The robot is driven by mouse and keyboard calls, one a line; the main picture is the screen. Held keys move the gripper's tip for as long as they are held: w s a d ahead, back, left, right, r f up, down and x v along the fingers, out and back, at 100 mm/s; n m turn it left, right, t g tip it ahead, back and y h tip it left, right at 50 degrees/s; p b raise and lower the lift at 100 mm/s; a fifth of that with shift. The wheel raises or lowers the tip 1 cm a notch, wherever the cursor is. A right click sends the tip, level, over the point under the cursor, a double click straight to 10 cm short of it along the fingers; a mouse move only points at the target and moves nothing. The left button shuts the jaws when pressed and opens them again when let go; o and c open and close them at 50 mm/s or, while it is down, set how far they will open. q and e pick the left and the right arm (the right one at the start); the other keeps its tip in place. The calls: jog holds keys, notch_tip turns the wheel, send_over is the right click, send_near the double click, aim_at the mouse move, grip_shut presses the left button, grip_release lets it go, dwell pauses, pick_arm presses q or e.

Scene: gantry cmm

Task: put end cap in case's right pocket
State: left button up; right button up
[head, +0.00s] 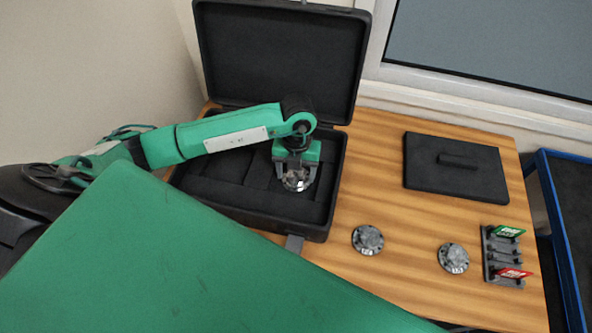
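The black case (322,232) stands open on the wooden table, its lid (280,55) raised at the back. Dark dividers split its inside into pockets. My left gripper (296,185) reaches down over the case's right pocket (312,211). Its two fingers straddle a round grey metal end cap (298,180). The fingers appear closed against the cap's sides. I cannot tell whether the cap touches the pocket floor. My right gripper is not in view.
Two similar grey flanged discs (367,240) (453,258) lie on the table right of the case. A black lid-like plate with a handle (455,167) lies behind them. A grey rack (502,257) holds green and red tags. A blue-framed surface (562,235) is at far right.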

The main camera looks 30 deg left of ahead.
pick_arm(q)
jog(key=shift+r, duration=0.2)
jog(key=shift+w+r, duration=0.1)
jog(key=shift+r, duration=0.2)
notch_tip(320, 180, up, 11)
jog(key=w+b, duration=0.1)
jog(key=b, duration=0.2)
jog(key=shift+a, duration=0.2)
jog(key=shift+r, duration=0.1)
jog(key=shift+w+r, duration=0.1)
